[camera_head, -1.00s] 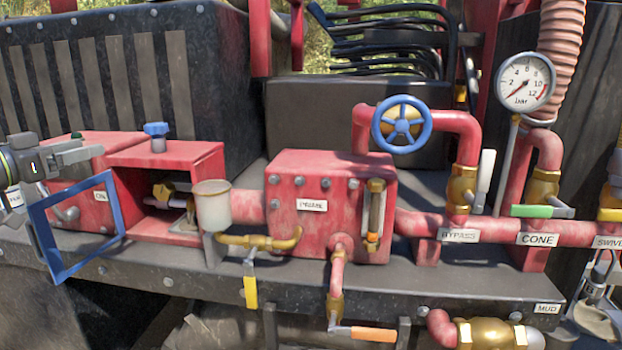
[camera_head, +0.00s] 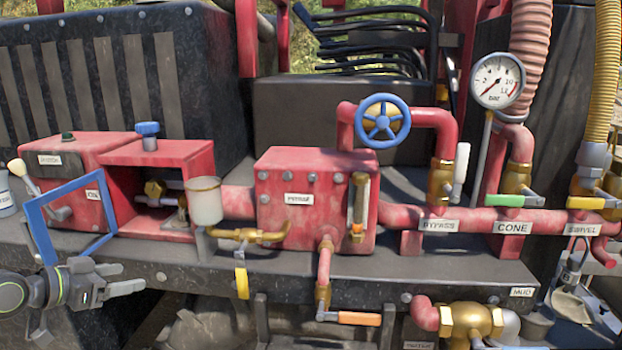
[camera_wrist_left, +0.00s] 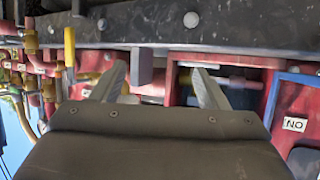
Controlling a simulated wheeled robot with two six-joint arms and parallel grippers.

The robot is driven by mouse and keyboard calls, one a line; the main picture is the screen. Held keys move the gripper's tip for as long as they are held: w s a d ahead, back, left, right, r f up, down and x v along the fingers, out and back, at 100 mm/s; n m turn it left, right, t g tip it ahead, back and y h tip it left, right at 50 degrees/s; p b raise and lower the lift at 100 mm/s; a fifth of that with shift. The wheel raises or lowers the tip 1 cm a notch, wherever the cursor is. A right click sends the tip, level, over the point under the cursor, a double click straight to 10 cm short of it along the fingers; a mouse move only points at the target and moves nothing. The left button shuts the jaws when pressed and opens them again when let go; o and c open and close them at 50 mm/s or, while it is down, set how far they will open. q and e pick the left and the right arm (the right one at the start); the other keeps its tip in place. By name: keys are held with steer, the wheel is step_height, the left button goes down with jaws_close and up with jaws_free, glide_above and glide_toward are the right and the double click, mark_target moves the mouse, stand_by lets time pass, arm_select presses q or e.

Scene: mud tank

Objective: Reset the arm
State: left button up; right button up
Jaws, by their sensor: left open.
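My left gripper (camera_head: 134,277) is at the lower left of the head view, in front of the black deck edge and below the blue frame. Its two fingers are spread, with nothing between them. In the left wrist view the open fingers (camera_wrist_left: 158,85) point toward the deck edge (camera_wrist_left: 150,25) and the red housing, apart from both. The blue square frame (camera_head: 40,226) stands open at the red box (camera_head: 108,190) on the left. My right gripper is in neither view.
The red pump block (camera_head: 310,200) is at the middle, with a blue handwheel (camera_head: 383,119) above right. A yellow-handled lever (camera_head: 241,283) and an orange-handled lever (camera_head: 359,319) hang at the deck's front. A pressure gauge (camera_head: 497,80) is at right.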

arm_select(q)
steer(key=s+d+f+g+y, duration=0.15)
steer(key=s+d+f, duration=0.25)
steer(key=s+f, duration=0.5)
steer(key=s+d+f+g+y, duration=0.15)
steer(key=s+d+f, duration=0.25)
steer(key=f, duration=0.8)
steer(key=s+d+f+n+g+y, duration=0.1)
steer(key=s+f+n+g+y, duration=0.15)
steer(key=s, duration=0.85)
steer(key=s+f+n+g+y, duration=0.2)
steer(key=s+f+n+y, duration=0.15)
steer(key=s, duration=0.85)
step_height(320, 180, down, 25)
steer(key=a+g+h, duration=0.1)
steer(key=a+g, duration=0.1)
steer(key=s+d+f, duration=0.1)
steer(key=s+f, duration=1.3)
steer(key=f, duration=0.2)
steer(key=shift+s+d+n+g+h, duration=0.15)
steer(key=shift+d+n+g+h, duration=0.15)
steer(key=shift+d+g, duration=0.1)
